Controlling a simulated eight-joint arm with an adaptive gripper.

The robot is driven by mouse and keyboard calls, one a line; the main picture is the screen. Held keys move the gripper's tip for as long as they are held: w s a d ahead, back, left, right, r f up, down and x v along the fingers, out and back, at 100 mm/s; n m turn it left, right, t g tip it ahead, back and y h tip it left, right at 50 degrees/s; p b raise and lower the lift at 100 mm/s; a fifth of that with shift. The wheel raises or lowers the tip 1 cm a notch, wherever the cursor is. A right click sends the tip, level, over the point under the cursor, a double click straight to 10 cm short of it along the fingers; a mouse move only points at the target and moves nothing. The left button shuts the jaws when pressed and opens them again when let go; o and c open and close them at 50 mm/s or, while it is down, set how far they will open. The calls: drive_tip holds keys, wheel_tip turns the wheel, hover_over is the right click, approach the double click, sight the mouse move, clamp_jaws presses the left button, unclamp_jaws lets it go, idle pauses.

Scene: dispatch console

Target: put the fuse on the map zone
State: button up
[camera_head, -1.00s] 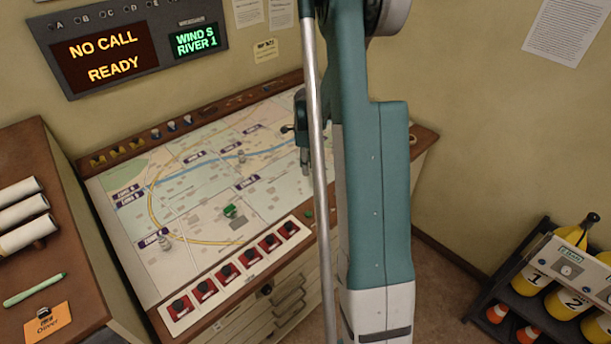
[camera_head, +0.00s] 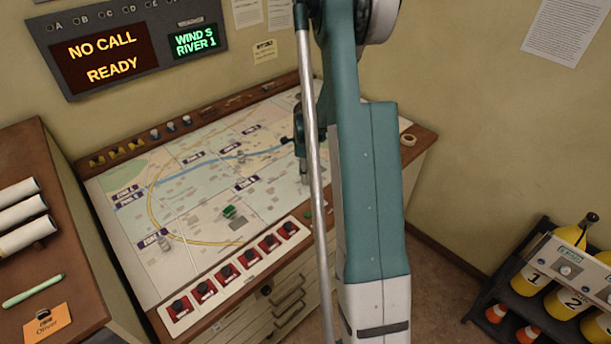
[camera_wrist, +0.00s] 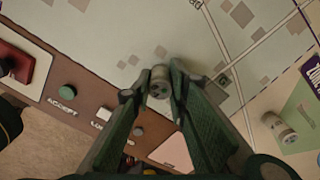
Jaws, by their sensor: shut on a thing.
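My gripper (camera_wrist: 150,93) is shut on a small grey cylinder, the fuse (camera_wrist: 159,80), seen nearly end-on with dark marks on its end. In the head view my gripper (camera_head: 303,174) is over the near right part of the map (camera_head: 190,205), partly behind my arm. I cannot tell whether the fuse touches the map. A second grey cylinder (camera_wrist: 278,128) is on the map at the right of the wrist view, beside a purple zone label (camera_wrist: 313,75). Other purple zone labels (camera_head: 163,240) mark the map in the head view.
A row of red buttons (camera_head: 226,272) and a green button (camera_wrist: 67,97) line the console's near edge. Yellow bottles (camera_head: 570,300) are in a rack at lower right.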

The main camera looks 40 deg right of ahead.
drive_tip(key=shift+f, duration=0.2)
drive_tip(key=o, duration=0.9)
drive_tip(key=shift+r, duration=0.25)
wheel_tip(320, 180, up, 12)
idle(0.5)
drive_tip(key=shift+f, duration=0.1)
idle(0.5)
